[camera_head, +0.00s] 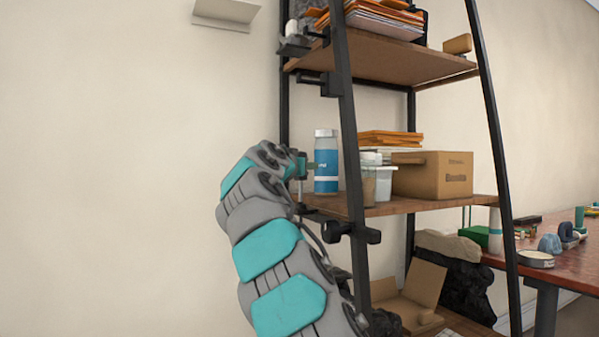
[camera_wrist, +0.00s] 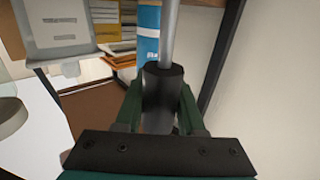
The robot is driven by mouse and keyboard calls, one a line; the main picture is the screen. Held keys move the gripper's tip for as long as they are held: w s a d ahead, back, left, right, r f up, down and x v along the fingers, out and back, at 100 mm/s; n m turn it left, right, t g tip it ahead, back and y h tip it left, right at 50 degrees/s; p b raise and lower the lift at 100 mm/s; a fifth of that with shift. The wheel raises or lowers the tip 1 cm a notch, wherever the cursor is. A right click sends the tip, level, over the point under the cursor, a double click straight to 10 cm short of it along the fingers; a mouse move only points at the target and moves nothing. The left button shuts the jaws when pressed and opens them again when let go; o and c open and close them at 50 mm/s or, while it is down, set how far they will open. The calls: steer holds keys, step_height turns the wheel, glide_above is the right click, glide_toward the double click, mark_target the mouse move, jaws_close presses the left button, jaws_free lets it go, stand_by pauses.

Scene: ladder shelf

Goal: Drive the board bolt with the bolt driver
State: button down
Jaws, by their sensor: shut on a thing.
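My gripper (camera_head: 299,166) is at the left side of the ladder shelf, a little above its middle board (camera_head: 430,204) and beside the left post. In the wrist view my gripper (camera_wrist: 158,104) has its green fingers shut around the dark handle of the bolt driver (camera_wrist: 163,82). A grey metal shaft runs from the handle toward the top of that view. In the head view a thin upright part of the driver (camera_head: 300,194) shows below my gripper. I cannot make out the board bolt in either view, nor whether the driver touches it.
A blue bottle (camera_head: 326,162) stands just right of my gripper. Clear jars, a cardboard box (camera_head: 433,175) and orange envelopes share the board. Black clamps (camera_head: 352,232) stick out from the post. A table (camera_head: 560,258) stands at right. The wall at left is clear.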

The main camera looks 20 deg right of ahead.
steer(key=shift+r+p, duration=0.65)
steer(key=shift+r, duration=0.1)
stand_by(1.1)
step_height(320, 180, up, 9)
steer(key=p, duration=0.8)
stand_by(0.4)
stand_by(0.4)
